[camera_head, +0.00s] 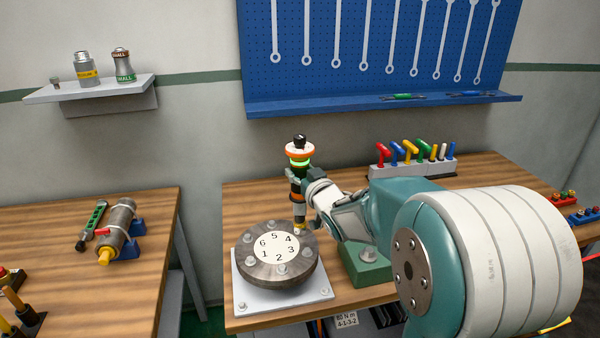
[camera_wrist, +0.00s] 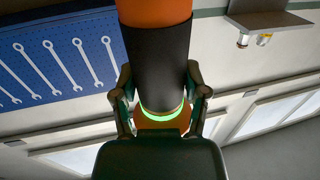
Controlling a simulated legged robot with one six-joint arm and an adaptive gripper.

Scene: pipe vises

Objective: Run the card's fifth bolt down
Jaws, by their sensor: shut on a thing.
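The round dark flange (camera_head: 254,277) has a white disc (camera_head: 277,247) numbered 1 to 6, with bolt heads around it. My gripper (camera_wrist: 162,98) is shut on the black grip of an orange-and-black driver (camera_head: 299,153), which also shows in the wrist view (camera_wrist: 155,55). The driver stands nearly upright, with a green ring lit. Its lower end is at the flange's back right rim, beside number 4; I cannot tell whether it is seated on a bolt.
The flange sits on a pale plate (camera_head: 255,303) on the wooden table. A rack of coloured-handled tools (camera_head: 412,167) stands behind my arm. A second bench (camera_head: 150,215) at left holds a pipe piece (camera_head: 118,225). A blue wrench board (camera_head: 380,45) hangs behind.

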